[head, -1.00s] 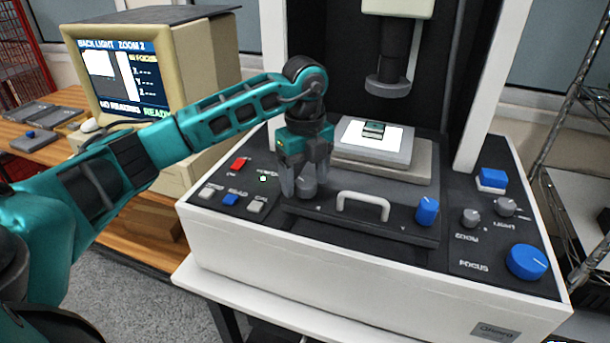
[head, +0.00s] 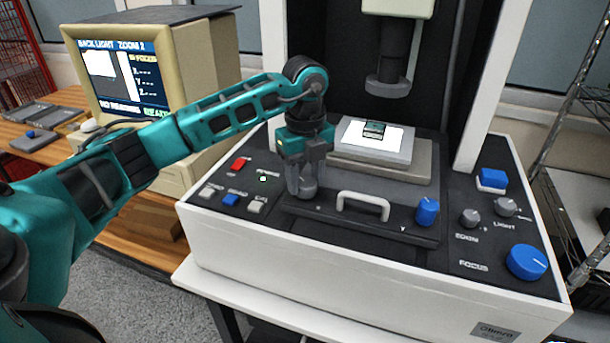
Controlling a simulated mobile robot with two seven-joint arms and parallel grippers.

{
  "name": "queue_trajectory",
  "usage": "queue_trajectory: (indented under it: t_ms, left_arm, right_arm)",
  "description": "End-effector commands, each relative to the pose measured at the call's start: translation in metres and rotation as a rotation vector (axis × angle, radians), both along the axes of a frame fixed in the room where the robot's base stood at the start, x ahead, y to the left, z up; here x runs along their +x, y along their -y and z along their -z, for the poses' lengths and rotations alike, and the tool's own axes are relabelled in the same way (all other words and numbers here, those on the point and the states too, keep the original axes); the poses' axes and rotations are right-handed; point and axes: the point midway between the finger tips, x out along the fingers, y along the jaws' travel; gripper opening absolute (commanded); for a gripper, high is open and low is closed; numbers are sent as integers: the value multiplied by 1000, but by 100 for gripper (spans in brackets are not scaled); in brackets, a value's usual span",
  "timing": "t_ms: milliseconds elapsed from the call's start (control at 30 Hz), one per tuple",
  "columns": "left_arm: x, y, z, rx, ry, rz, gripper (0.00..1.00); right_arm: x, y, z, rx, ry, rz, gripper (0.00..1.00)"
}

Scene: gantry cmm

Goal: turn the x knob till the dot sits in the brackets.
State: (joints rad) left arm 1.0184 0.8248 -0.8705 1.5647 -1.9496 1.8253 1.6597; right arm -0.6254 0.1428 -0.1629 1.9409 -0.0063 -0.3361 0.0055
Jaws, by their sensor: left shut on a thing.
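The grey x knob (head: 308,188) stands at the left end of the stage's front bar, left of the white handle. My left gripper (head: 302,184) points down over it, shut on it, with its fingers partly hiding it. The monitor (head: 125,80) at the left shows a white patch on a blue screen, with "BACK LIGHT ZOOM 2" above. I cannot make out the dot or the brackets at this size. A small dark part (head: 374,129) lies on the lit stage (head: 352,140) under the lens (head: 388,84). My right gripper is not in view.
A white handle (head: 362,204) and a blue knob (head: 427,211) are right of the gripped knob. Buttons (head: 231,199) lie to its left. A big blue focus knob (head: 526,261) and small grey knobs (head: 470,218) are on the right panel.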

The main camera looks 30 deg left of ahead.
Motion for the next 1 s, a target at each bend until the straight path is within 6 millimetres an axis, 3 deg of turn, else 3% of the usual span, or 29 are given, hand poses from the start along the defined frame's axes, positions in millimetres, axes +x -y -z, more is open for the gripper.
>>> queue_trajectory:
  t_ms: [1000]
  left_arm:
    - [1,1,0,0,0,853,15]
  right_arm:
    - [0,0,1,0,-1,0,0]
